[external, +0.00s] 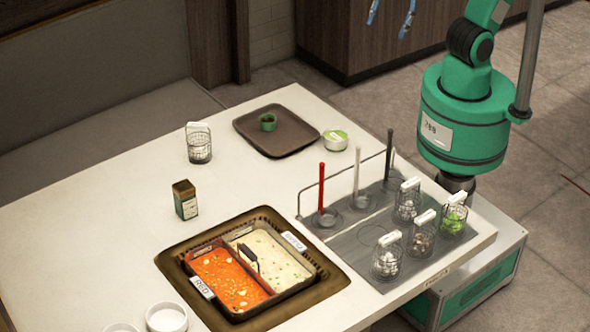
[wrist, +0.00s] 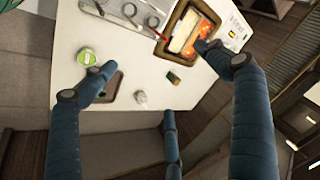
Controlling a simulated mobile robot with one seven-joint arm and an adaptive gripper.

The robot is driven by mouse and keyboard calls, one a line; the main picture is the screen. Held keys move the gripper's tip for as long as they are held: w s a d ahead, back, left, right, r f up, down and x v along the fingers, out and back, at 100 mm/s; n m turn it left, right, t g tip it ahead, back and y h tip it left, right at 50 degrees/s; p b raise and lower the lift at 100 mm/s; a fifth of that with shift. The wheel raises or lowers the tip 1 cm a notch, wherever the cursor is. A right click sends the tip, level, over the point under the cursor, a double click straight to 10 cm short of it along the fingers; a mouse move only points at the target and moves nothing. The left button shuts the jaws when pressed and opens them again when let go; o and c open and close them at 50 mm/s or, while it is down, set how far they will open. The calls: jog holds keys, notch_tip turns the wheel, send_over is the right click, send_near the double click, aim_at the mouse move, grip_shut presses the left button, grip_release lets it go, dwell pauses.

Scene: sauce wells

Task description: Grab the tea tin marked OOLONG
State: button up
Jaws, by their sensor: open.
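A small upright box-shaped tin (external: 186,200) with a brown top and a pale and green label stands alone on the white table, left of centre. Its lettering is too small to read. In the wrist view it shows as a small green-brown block (wrist: 174,77) between my spread fingers, well beyond them. My gripper (wrist: 158,77) has blue jointed fingers, is open and empty, and hangs high above the table.
A divided pot of red and cream soup (external: 285,262) sits in front of the tin. A wire basket (external: 199,147), brown tray (external: 260,148) and green-lidded tub (external: 335,140) stand behind. Filled baskets and upright ladles are at right. Table around the tin is clear.

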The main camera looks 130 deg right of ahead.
jog(key=w+d+f+m, duration=0.1)
jog(key=w+m, duration=0.3)
jog(key=w, duration=0.4)
jog(key=w+d+f+m, duration=0.15)
jog(key=w+m, duration=0.25)
jog(key=w, duration=0.4)
jog(key=m+t+b, duration=0.1)
jog(key=m+b, duration=0.2)
jog(key=m, duration=2.1)
send_over(194, 186)
jog(key=s, duration=0.5)
notch_tip(194, 186, down, 36)
jog(key=shift+d+h, duration=0.3)
jog(key=shift+d, duration=0.15)
jog(key=b+x, duration=0.1)
jog(key=x, duration=0.6)
jog(key=shift+w+f+b, duration=0.1)
jog(key=shift+f+b, duration=0.25)
jog(key=shift+b, duration=0.05)
jog(key=shift+w+f, duration=0.25)
jog(key=shift+f, duration=0.1)
